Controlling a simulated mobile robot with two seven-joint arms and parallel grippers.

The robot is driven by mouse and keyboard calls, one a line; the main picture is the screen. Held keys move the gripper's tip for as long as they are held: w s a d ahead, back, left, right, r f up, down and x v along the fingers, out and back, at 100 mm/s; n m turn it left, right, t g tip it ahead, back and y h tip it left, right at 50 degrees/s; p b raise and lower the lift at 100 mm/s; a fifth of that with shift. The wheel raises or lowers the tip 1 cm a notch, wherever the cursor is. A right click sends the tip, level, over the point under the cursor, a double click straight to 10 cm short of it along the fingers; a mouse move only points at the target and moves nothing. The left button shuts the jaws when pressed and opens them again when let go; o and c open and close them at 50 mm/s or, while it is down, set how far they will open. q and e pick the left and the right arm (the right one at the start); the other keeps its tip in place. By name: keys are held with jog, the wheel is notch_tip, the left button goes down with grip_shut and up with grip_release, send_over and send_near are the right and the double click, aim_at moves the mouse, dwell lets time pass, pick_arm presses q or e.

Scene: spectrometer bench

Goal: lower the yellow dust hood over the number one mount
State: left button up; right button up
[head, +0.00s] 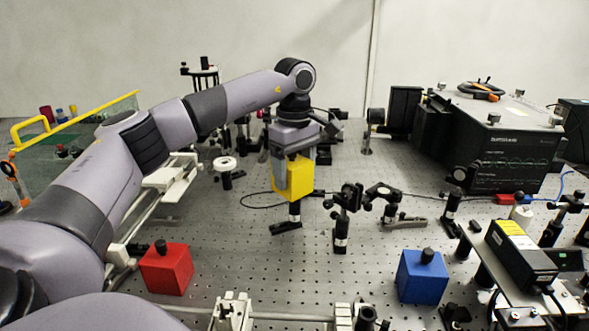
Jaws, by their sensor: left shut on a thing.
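The yellow dust hood (299,181) is a box held upright in my left gripper (293,163), whose arm reaches in from the left. The gripper is shut on the top part of the hood, with a finger down its near left side. Directly below the hood in this view a black post mount (295,210) with a white label stands on a dark foot. The hood hides the top of that mount, so I cannot tell how far it is around it. The label is too small to read. My right gripper is out of view.
More black optic mounts (341,222) stand close to the right on the perforated bench (300,275). A red box (166,268) and a blue box (423,277) with black knobs sit nearer. A large black instrument (495,145) stands at the back right.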

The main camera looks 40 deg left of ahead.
pick_arm(q)
jog(key=shift+f+p, duration=0.15)
jog(key=shift+p, duration=0.15)
dwell(0.4)
jog(key=o, duration=1.1)
notch_tip(320, 180, up, 7)
jog(key=shift+r, duration=0.1)
